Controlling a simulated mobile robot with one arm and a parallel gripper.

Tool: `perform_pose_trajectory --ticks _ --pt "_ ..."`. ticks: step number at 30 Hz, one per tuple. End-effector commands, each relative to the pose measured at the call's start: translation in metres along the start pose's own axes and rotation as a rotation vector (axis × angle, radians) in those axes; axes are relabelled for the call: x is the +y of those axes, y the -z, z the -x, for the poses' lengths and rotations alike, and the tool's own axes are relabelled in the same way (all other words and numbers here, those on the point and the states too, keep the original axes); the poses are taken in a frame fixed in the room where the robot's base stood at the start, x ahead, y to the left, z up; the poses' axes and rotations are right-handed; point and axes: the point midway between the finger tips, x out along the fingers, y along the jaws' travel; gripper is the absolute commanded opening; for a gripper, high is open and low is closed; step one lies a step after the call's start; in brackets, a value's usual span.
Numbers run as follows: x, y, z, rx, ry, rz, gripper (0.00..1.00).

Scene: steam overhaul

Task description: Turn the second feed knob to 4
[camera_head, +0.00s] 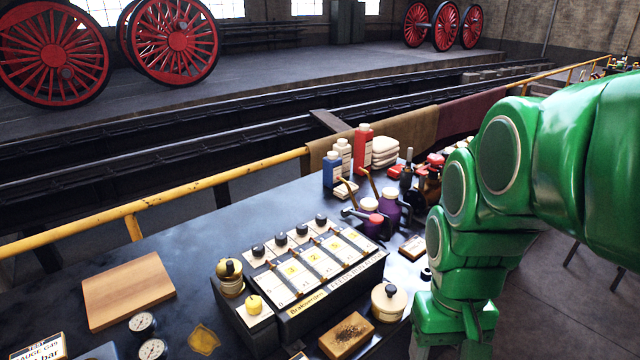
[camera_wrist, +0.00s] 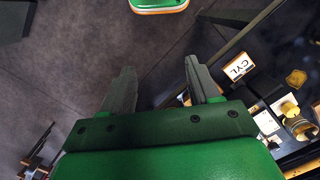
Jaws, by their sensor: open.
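The feed panel (camera_head: 330,285) is a dark box with a row of white numbered plates on the workbench in the head view. Several black knobs stand along its far edge. The second knob from the left (camera_head: 281,240) stands upright behind its plate; I cannot tell its setting. In the wrist view my gripper (camera_wrist: 159,68) is open and empty, its two dark fingers spread above the floor. In the head view my green arm hangs down right of the panel, apart from it, with its fingers out of sight.
A brush (camera_head: 346,335) and a cream pot (camera_head: 388,300) lie in front. Bottles and oil cans (camera_head: 380,205) crowd the back right. A wooden board (camera_head: 127,291) lies at left. A yellow rail (camera_head: 150,200) runs behind.

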Motion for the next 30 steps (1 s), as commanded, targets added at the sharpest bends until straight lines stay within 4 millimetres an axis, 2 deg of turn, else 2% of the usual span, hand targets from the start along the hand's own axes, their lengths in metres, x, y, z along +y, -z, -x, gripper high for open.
perform_pose_trajectory --ticks 1,15,23,30 --pt "-0.002 0.014 0.005 0.001 -0.002 0.021 0.61" --pt "-0.033 0.131 0.044 0.036 -0.019 0.210 0.61" --pt "-0.060 0.193 0.055 0.048 -0.028 0.315 0.61" --pt "-0.092 0.250 0.061 0.068 -0.037 0.415 0.61"
